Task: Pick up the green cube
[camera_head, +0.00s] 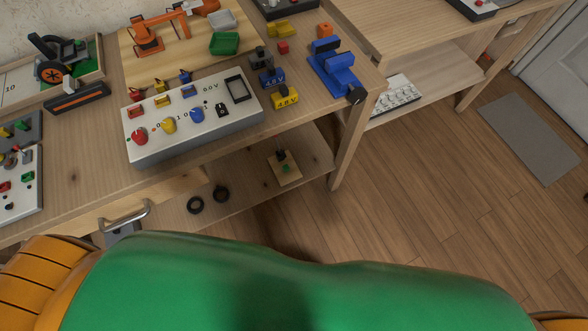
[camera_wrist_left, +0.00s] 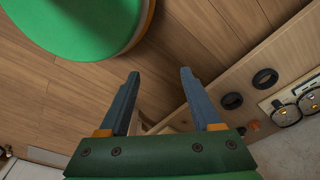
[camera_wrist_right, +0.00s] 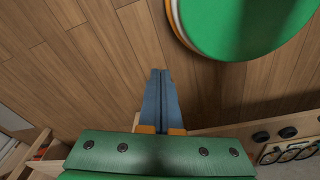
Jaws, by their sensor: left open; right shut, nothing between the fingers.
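I cannot make out a clear green cube in any view. A small green piece (camera_head: 286,168) shows on a wooden plate on the lower shelf in the head view; it is too small to tell its shape. My left gripper (camera_wrist_left: 160,74) is open and empty over the wooden floor, with the shelf to its right in the left wrist view. My right gripper (camera_wrist_right: 160,72) is shut and empty over the floor in the right wrist view. Neither gripper shows in the head view.
The workbench holds a white control box (camera_head: 190,125), a green tray (camera_head: 224,43), a blue vise (camera_head: 338,75), yellow and blue batteries and an orange robot arm model (camera_head: 150,35). Black rings (camera_head: 195,205) lie on the lower shelf (camera_head: 245,175). The floor (camera_head: 430,210) at right is clear beside a grey mat (camera_head: 528,135).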

